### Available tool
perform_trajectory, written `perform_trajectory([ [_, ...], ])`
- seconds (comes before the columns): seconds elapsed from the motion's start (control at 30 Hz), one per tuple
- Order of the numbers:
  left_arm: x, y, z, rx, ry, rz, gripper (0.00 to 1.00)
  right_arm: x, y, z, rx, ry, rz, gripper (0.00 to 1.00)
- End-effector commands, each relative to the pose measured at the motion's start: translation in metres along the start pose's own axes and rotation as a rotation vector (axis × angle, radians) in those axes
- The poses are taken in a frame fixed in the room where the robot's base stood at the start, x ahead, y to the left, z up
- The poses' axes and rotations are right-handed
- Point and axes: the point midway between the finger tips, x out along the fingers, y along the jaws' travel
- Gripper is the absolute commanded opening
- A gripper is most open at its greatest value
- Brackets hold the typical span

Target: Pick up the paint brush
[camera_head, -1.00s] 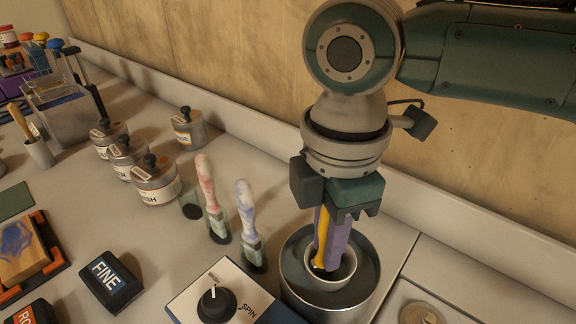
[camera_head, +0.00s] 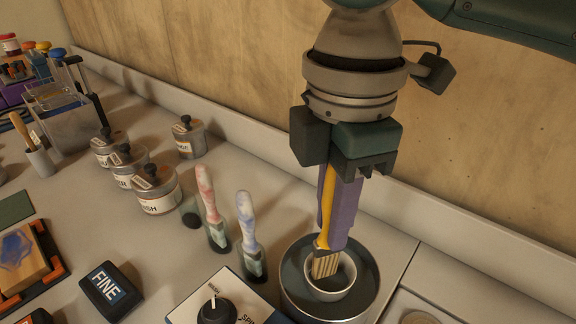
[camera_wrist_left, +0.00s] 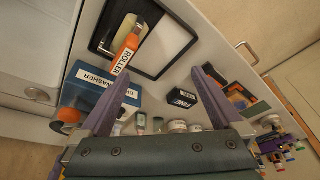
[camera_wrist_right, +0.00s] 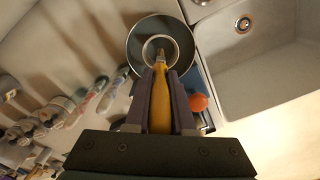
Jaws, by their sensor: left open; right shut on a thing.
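The paint brush (camera_head: 326,262) has a yellow handle and pale bristles that point down. My right gripper (camera_head: 338,240) is shut on its handle, with the purple fingers on either side. The bristles hang just over the white cup in the round grey basin (camera_head: 290,285); I cannot tell if the tip is still inside the cup's rim. In the right wrist view the yellow handle (camera_wrist_right: 161,105) lies between the two fingers. My left gripper (camera_wrist_left: 150,100) is open and empty, seen only in the left wrist view, above the counter.
Two brushes with marbled handles (camera_head: 208,205) stand left of the basin. The SPIN knob box (camera_head: 222,300) is at its front left. Several labelled lidded jars (camera_head: 157,190) stand further left. A sink (camera_wrist_right: 255,75) shows in the right wrist view.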

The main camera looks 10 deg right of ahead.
Motion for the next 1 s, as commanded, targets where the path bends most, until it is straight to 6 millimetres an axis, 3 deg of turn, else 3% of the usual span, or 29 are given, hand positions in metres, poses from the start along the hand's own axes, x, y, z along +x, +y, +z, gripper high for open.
perform_trajectory([
  [0.3,-0.001,0.0,0.0,0.0,0.0,0.0,1.0,-0.086,0.001,-0.001,-0.001,0.002,0.006,0.0],
  [0.5,-0.004,0.0,-0.001,0.0,0.0,0.0,1.0,-0.126,0.001,0.0,0.0,0.0,0.003,0.0],
  [0.7,-0.006,0.0,-0.002,0.0,0.0,0.0,1.0,-0.141,0.0,0.0,0.001,0.0,0.0,0.0],
  [0.97,-0.006,0.0,-0.002,0.0,0.0,0.001,1.0,-0.142,0.0,0.0,0.001,0.0,-0.001,0.0],
  [1.0,-0.006,0.0,-0.002,0.0,0.0,0.001,1.0,-0.141,0.0,0.0,0.001,0.0,-0.001,0.2],
])
